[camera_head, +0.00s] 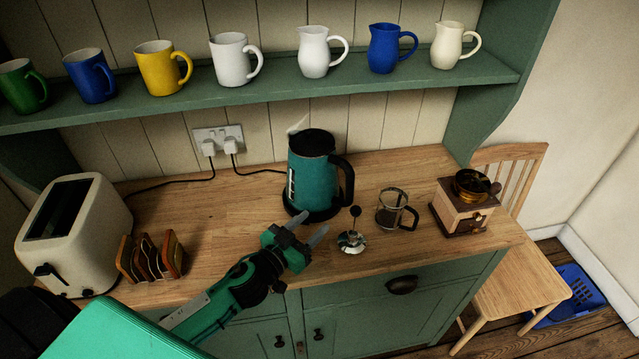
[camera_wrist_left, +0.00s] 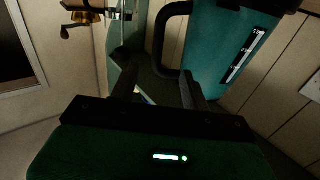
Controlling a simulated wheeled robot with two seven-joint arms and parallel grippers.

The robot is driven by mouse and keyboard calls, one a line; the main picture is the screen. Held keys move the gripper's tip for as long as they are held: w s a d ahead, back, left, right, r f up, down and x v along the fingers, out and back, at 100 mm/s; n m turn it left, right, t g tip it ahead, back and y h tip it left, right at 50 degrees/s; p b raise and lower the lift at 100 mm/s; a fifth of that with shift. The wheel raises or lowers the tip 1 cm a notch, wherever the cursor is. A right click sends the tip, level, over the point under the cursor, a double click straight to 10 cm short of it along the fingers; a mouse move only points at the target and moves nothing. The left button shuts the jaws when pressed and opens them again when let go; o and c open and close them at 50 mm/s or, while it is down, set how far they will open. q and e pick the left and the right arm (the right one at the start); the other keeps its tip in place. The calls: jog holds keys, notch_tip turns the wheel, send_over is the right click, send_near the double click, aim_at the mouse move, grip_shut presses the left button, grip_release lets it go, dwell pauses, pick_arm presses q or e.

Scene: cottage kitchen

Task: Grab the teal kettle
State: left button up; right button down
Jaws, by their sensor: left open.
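The teal kettle (camera_head: 312,178) stands upright on the wooden counter, with a black lid and base and its black handle on the right side. My left gripper (camera_head: 307,232) is open and empty, just in front of the kettle and low near its base. In the left wrist view the kettle (camera_wrist_left: 222,45) fills the upper right, and its black handle (camera_wrist_left: 165,42) rises just beyond the open fingers (camera_wrist_left: 158,88). Whether a finger touches the kettle cannot be told. My right gripper does not show.
A press plunger and lid (camera_head: 352,240), a glass press jug (camera_head: 392,210) and a coffee grinder (camera_head: 465,203) stand right of the kettle. A toast rack (camera_head: 150,258) and toaster (camera_head: 75,230) stand left. A shelf (camera_head: 290,95) with mugs and jugs hangs above.

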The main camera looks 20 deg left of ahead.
pick_arm(q)
jog(key=p, duration=0.2)
send_near(347, 193)
jog(key=w, duration=0.3)
jog(key=shift+d+p+x, duration=0.2)
jog(key=shift+p+x, duration=0.3)
jog(key=shift+x, duration=0.75)
jog(key=shift+d+p+x, duration=0.2)
jog(key=shift+p+x, duration=0.3)
jog(key=shift+x, duration=0.7)
jog(key=shift+w+d+f, duration=0.15)
jog(key=shift+w, duration=0.25)
grip_shut()
